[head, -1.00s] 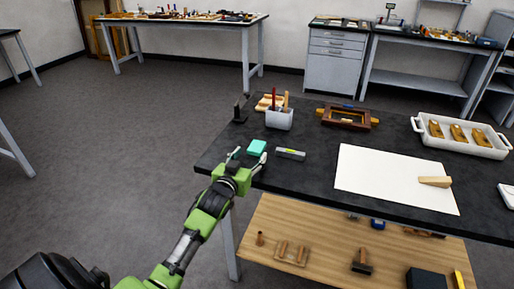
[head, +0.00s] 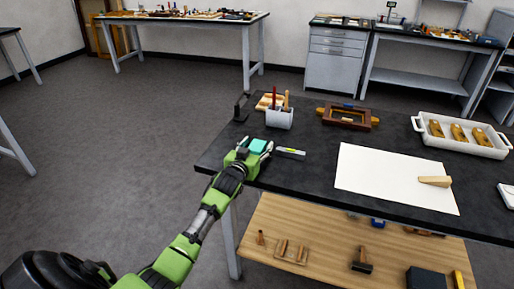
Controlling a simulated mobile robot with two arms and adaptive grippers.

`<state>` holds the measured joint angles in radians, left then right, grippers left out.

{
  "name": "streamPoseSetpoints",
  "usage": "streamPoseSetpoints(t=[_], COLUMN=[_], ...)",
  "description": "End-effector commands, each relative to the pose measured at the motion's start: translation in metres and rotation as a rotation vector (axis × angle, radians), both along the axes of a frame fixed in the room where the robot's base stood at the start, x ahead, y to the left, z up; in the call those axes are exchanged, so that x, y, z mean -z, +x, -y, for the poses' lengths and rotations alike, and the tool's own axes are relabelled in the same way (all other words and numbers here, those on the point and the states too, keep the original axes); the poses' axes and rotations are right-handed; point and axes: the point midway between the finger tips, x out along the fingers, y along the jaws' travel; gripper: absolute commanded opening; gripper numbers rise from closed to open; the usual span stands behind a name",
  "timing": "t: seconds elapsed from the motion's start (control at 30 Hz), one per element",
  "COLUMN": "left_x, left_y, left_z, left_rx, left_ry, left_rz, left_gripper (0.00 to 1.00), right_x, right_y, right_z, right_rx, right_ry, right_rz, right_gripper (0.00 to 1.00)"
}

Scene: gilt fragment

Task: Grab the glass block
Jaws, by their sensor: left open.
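The glass block (head: 258,145) is a small teal block on the black tabletop near its left end. My left gripper (head: 257,146) is open, with one finger on each side of the block. The green gripper body hides the block's near part. I cannot tell whether the fingers touch it. My right gripper is not in view.
A grey level-like bar (head: 290,153) lies just right of the gripper. A white cup with tools (head: 280,118) stands behind the block, and a dark bracket (head: 241,108) at the back left. A white sheet (head: 385,180) lies to the right, with a wooden wedge (head: 435,181) on it.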

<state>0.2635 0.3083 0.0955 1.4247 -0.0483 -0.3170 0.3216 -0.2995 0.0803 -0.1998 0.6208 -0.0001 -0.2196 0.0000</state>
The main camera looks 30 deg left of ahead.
Motion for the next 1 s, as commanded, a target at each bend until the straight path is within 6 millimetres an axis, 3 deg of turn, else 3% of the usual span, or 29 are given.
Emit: streamPoseSetpoints(t=[0.07, 0.2, 0.23, 0.73, 1.0], left_x=[0.0, 0.0, 0.0, -0.007, -0.026], left_y=[0.0, 0.0, 0.0, -0.006, -0.033], left_z=[0.0, 0.0, 0.0, 0.001, 0.008], left_rx=[0.0, 0.0, 0.0, 0.001, 0.0], left_ry=[0.0, 0.0, 0.0, 0.001, 0.002], left_rz=[0.0, 0.0, 0.0, 0.003, 0.001], left_gripper=[0.49, 0.13, 0.09, 0.09, 0.09], right_x=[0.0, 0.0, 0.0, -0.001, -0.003], right_y=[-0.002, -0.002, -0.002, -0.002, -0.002], right_z=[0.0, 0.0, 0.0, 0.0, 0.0], right_rx=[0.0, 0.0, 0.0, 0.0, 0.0], right_ry=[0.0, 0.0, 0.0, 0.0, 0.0], right_rz=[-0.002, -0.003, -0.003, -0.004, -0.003], right_gripper=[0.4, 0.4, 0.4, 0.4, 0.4])
